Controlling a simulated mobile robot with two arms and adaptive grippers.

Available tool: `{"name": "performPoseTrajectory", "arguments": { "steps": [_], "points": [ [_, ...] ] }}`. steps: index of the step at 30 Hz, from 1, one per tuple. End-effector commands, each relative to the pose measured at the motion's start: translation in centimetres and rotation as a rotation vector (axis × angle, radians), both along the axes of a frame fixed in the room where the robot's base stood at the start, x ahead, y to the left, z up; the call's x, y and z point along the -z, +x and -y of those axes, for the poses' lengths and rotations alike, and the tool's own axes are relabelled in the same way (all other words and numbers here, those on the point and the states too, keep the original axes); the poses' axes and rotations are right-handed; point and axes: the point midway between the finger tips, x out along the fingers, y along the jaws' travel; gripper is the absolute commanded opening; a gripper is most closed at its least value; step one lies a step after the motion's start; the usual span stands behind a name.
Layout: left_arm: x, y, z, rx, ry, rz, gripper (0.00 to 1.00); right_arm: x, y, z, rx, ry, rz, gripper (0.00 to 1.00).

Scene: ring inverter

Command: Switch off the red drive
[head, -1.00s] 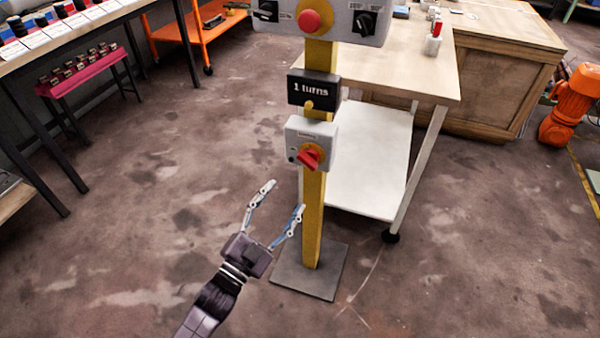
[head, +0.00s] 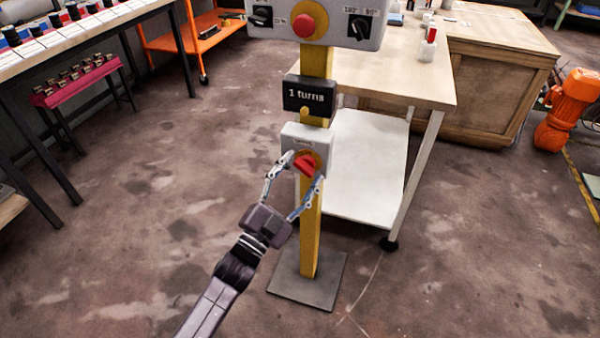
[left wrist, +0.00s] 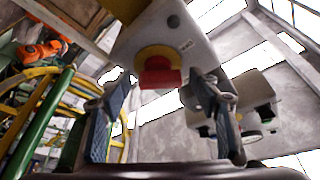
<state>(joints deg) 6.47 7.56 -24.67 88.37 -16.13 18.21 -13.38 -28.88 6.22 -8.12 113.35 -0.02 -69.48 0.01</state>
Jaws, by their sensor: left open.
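The red rotary knob (head: 305,164) sits on a yellow disc on a small grey box (head: 305,135), fixed to a yellow post (head: 311,232). It also shows in the left wrist view as a red handle (left wrist: 158,75) on a yellow ring. My left gripper (head: 303,167) is open, with one fingertip at each side of the knob in the head view. In the left wrist view its fingers (left wrist: 165,95) stand apart with the knob between and beyond them. I cannot tell whether they touch it. My right gripper is not in view.
Above on the post are a "1 turns" sign (head: 309,96) and a larger grey panel (head: 345,28) with a red button and black switches. A table (head: 405,85) with a white lower shelf (head: 367,165) stands behind right. The floor left of the post is clear.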

Motion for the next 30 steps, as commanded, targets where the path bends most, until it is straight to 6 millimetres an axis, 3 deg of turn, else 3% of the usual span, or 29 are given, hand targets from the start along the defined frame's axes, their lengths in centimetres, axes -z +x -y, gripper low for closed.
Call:
{"name": "performPoseTrajectory", "arguments": {
  "steps": [2,13,23,30],
  "points": [
    [0.0,0.0,0.0,0.0,0.0,0.0,0.55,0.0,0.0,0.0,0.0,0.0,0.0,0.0],
    [0.0,0.0,0.0,0.0,-0.001,-0.001,0.15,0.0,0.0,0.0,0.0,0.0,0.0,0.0],
    [0.1,-0.1,0.0,0.001,-0.055,-0.017,0.15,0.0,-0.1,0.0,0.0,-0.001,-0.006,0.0],
    [0.3,-0.1,0.1,0.0,-0.199,-0.066,0.15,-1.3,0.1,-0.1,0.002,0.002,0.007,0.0]
  ]
}}
